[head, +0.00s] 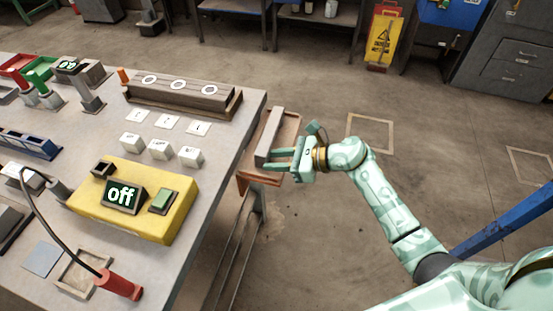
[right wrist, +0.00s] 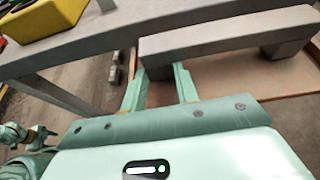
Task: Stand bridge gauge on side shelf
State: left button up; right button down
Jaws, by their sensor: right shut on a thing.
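The bridge gauge (head: 268,137) is a grey bar with a leg at each end; it is upright, legs down, over the side shelf. In the right wrist view the gauge (right wrist: 225,34) spans the upper right. The side shelf (head: 291,127) is a brown-orange tray beside the bench's right edge; its board (right wrist: 215,87) shows under the gauge. My right gripper (head: 271,160) is shut on the gauge's near leg, which sits between the fingers (right wrist: 160,78). I cannot tell whether the legs touch the shelf. My left gripper is not in view.
The bench (head: 225,150) stands left of the shelf. It carries a yellow box (head: 140,205) reading "off", white blocks (head: 160,149) and a brown rack (head: 182,95) with white rings. Open floor (head: 330,220) lies right of the shelf.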

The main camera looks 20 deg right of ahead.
jog(key=shift+f, duration=0.1)
jog(key=c, duration=1.3)
grip_release()
jog(key=shift+c, duration=0.2)
jog(key=shift+r, duration=0.25)
jog(key=p+v, duration=0.1)
jog(key=v, duration=1.1)
jog(key=shift+f+p, duration=0.15)
jog(key=shift+p, duration=0.2)
